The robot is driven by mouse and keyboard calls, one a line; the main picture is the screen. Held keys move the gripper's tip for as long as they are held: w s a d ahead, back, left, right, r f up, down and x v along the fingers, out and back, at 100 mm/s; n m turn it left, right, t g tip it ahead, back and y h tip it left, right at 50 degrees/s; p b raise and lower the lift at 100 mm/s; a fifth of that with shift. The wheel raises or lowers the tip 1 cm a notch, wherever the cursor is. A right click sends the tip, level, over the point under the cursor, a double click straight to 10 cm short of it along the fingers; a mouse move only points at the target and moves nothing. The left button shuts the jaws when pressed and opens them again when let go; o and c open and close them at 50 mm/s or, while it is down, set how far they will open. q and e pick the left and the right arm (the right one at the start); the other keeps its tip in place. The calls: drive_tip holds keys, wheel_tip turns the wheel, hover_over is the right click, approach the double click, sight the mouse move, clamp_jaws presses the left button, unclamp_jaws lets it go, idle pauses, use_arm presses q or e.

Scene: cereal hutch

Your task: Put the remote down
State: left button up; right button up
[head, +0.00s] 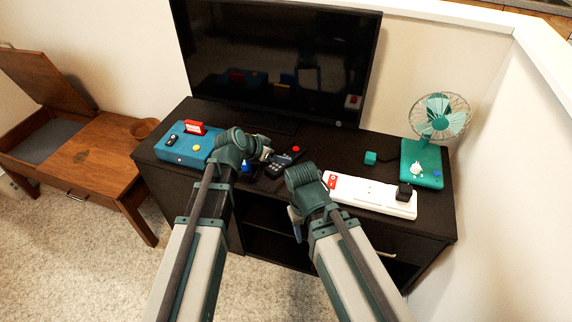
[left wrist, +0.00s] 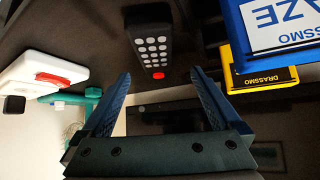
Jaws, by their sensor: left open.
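The remote (head: 281,165) is black with pale buttons and a red button at one end. It lies on the dark TV cabinet (head: 330,153) in front of the television. My left gripper (head: 266,155) is just beside it at the left in the head view. In the left wrist view, my left gripper (left wrist: 160,78) is open, with its two blue fingers spread and nothing between them. There the remote (left wrist: 150,45) lies beyond the fingertips, apart from them. My right gripper (head: 296,222) hangs at the cabinet's front edge, its fingers mostly hidden behind its wrist.
A white power strip (head: 370,195) and a teal fan (head: 425,160) stand to the right. A teal cube (head: 370,158) sits behind the strip. A blue device (head: 187,145) is at the left. Blue (left wrist: 275,35) and yellow (left wrist: 262,80) boxes are close to the left gripper. The television (head: 280,60) stands behind.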

use_arm(q)
drive_tip(key=shift+s+b+x, duration=0.15)
drive_tip(key=shift+b+x, duration=0.85)
drive_tip(key=shift+x, duration=0.3)
drive_tip(key=shift+s+b+x, duration=0.1)
drive_tip(key=shift+b+x, duration=0.85)
drive_tip(key=shift+x, duration=0.35)
drive_tip(key=shift+d, duration=0.15)
clamp_jaws()
drive_tip(key=shift+r, duration=0.1)
